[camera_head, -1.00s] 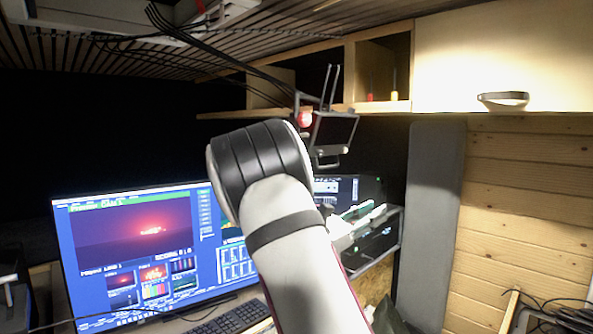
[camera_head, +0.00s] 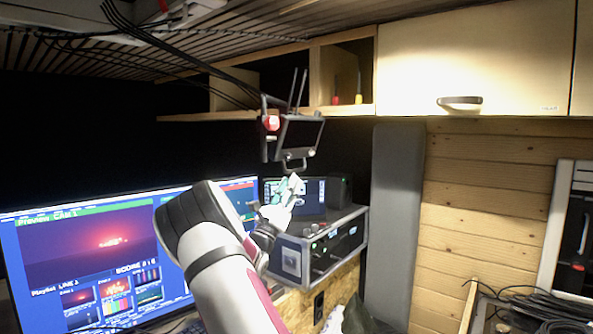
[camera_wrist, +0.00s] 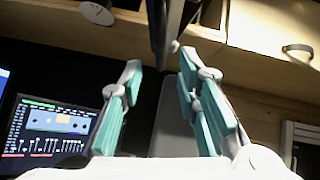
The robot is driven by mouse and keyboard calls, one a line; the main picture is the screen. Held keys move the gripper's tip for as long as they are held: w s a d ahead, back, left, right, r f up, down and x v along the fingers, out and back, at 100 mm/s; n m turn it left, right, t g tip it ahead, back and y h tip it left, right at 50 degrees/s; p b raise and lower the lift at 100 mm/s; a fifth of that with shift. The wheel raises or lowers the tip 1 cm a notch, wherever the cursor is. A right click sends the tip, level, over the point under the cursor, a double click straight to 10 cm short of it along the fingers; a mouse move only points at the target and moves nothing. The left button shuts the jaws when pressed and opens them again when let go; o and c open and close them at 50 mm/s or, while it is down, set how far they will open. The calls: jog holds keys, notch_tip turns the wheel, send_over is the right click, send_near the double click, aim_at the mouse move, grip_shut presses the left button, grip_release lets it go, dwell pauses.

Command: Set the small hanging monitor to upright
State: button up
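The small hanging monitor (camera_head: 302,134) hangs from cables below the ceiling, in front of the open shelf. It has a dark screen, a red knob on its left and a handle at its lower edge, and it looks tilted. My gripper (camera_head: 290,184) is just below that handle, pointing up. In the wrist view my gripper (camera_wrist: 160,62) has its two teal-padded fingers apart with nothing between them. A dark upright part of the monitor (camera_wrist: 163,25) shows edge-on just beyond the fingertips. I cannot tell whether any finger touches it.
A large lit screen (camera_head: 95,250) stands at the left. A rack case (camera_head: 335,245) with a smaller screen behind it lies below my gripper. Wooden shelves and a cream cabinet (camera_head: 470,65) are behind and right of the monitor. Cables (camera_head: 185,50) run along the ceiling.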

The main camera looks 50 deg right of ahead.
aim_at(296, 170)
jog(key=x, duration=0.5)
jog(key=shift+d+r, duration=0.2)
jog(key=shift+d, duration=0.1)
jog(key=shift+c, duration=0.4)
grip_shut()
